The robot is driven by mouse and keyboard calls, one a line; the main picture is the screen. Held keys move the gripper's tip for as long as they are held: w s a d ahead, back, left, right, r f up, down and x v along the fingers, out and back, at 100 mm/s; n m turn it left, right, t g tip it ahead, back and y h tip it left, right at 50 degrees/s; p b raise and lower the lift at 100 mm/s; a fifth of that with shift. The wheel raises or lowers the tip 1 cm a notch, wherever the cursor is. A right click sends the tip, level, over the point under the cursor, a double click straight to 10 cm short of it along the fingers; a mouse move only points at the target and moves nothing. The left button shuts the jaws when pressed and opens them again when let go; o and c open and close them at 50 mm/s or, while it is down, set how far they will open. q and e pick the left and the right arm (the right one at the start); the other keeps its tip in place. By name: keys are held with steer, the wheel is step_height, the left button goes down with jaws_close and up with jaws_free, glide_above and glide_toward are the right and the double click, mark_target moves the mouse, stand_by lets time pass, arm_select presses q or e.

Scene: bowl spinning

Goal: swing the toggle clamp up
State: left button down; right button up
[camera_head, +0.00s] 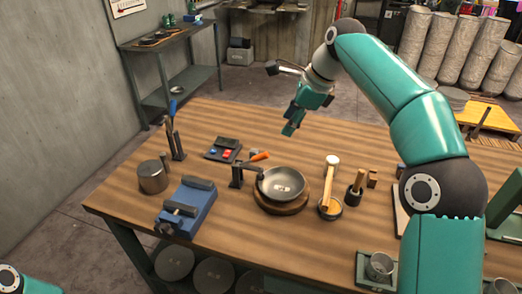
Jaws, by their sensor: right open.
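A toggle clamp with an orange handle (259,156) stands on a black base (236,176) just left of the metal bowl (282,184). Its handle lies low, slanting toward the bowl's back rim. I cannot tell whether the clamp touches the bowl. The bowl sits on a round wooden block (280,206). My right gripper (291,128) is open and empty, above the back of the table, up and right of the clamp and apart from it. My left gripper is out of view; only a bit of my left arm shows at the lower left corner.
A blue vise (188,207) and a metal cylinder (153,177) stand left of the clamp. Behind them is a blue-handled upright tool (173,109). A small dark tray (222,149) lies behind the clamp. A mallet (329,185) stands right of the bowl.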

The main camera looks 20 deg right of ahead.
mark_target(266, 153)
steer(key=b+x, duration=0.1)
steer(key=x, duration=1.5)
steer(key=shift+w+f, duration=0.2)
steer(key=shift+f, duration=0.15)
jaws_close()
